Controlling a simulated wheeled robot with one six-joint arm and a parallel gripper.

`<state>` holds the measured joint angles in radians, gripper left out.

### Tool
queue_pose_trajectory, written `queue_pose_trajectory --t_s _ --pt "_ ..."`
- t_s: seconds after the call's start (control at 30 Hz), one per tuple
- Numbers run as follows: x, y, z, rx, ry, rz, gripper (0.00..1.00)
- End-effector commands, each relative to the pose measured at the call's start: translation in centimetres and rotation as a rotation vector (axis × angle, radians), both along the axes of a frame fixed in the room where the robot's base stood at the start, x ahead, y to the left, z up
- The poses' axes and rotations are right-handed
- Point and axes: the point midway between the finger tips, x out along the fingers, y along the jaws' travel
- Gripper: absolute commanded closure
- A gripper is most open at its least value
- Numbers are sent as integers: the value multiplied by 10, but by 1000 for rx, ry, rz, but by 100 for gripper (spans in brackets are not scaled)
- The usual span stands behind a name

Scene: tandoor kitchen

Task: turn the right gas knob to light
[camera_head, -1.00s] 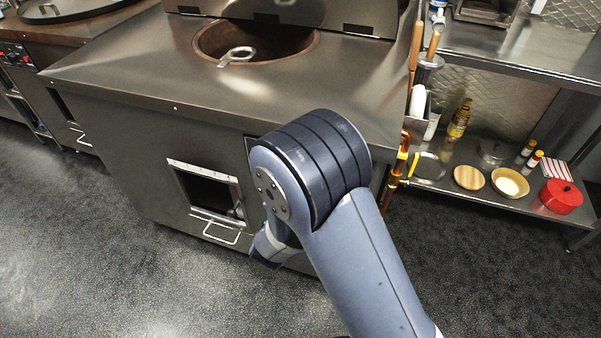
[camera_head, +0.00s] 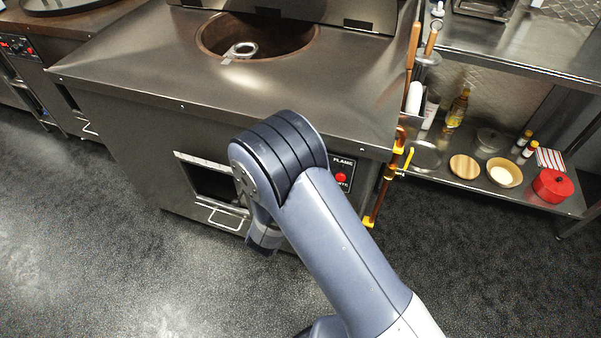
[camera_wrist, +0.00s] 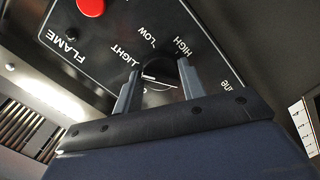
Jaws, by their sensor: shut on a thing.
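In the wrist view, my gripper (camera_wrist: 161,68) has its two grey fingers on either side of a dark round gas knob (camera_wrist: 158,70) and is shut on it. The black panel (camera_wrist: 105,58) around it carries the words LIGHT, LOW and HIGH upside down. A pale line shows by the knob near LIGHT, but I cannot tell the knob's exact angle. In the head view, my arm hides the gripper and the knob; only the panel's right part (camera_head: 343,163) with FLAME and a red button shows.
The tandoor counter (camera_head: 150,75) has a round opening (camera_head: 285,50) holding a metal ring tool. A yellow-handled gas pipe (camera_head: 380,190) runs beside the panel. A steel shelf (camera_head: 450,185) with a red pot (camera_head: 552,186) stands at right. Floor at lower left is clear.

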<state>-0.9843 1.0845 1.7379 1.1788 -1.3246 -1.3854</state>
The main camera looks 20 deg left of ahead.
Motion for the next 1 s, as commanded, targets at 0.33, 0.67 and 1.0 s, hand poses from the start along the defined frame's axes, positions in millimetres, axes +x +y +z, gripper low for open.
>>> queue_pose_trajectory --t_s 0.33,0.67,1.0 --pt "0 0 0 -32 3 1 84" --pt "0 0 0 -31 3 0 54" --pt "0 0 0 -30 3 0 40"
